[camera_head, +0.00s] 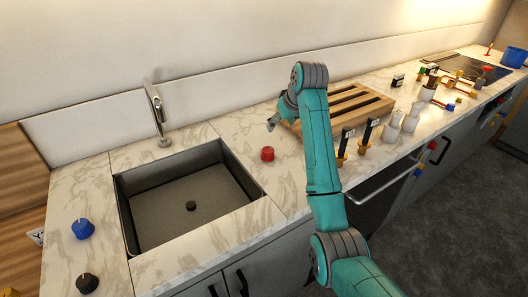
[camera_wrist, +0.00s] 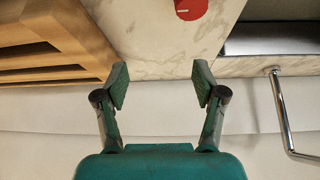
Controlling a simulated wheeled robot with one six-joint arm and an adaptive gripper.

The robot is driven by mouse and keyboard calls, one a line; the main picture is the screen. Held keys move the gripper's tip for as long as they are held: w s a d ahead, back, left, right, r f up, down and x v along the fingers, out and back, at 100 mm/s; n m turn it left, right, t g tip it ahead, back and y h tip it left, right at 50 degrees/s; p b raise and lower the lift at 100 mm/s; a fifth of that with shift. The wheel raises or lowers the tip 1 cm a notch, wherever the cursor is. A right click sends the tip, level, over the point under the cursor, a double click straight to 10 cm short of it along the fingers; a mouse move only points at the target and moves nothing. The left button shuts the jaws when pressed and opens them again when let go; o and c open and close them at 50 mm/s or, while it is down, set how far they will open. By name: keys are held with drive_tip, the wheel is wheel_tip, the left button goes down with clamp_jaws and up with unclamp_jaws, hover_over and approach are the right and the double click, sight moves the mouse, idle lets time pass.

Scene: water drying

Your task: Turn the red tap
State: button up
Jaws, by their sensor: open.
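The red tap (camera_head: 267,154) is a small round knob on the marble counter, just right of the sink. In the wrist view the red tap (camera_wrist: 190,9) shows at the top edge, partly cut off, with a white mark on it. My gripper (camera_wrist: 160,84) is open with nothing between its fingers. In the head view my gripper (camera_head: 272,124) is beyond the red tap, between it and the wooden rack, and apart from the tap. The gripper is partly hidden by my arm there.
The sink (camera_head: 136,222) with a chrome faucet (camera_head: 158,115) is on the left. A slatted wooden rack (camera_head: 375,103) stands behind my arm. A blue knob (camera_head: 82,229) and a black knob (camera_head: 87,283) sit left of the sink. White bottles (camera_head: 411,117) stand at right.

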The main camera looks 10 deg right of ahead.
sight(268, 149)
drive_tip(key=s+a+g, duration=0.2)
drive_tip(key=s+a, duration=0.1)
drive_tip(key=s, duration=0.1)
drive_tip(key=shift+n, duration=0.4)
drive_tip(key=x, duration=1.1)
drive_tip(key=shift+w+f, duration=0.15)
drive_tip(key=shift+w, duration=0.1)
drive_tip(key=c, duration=1.1)
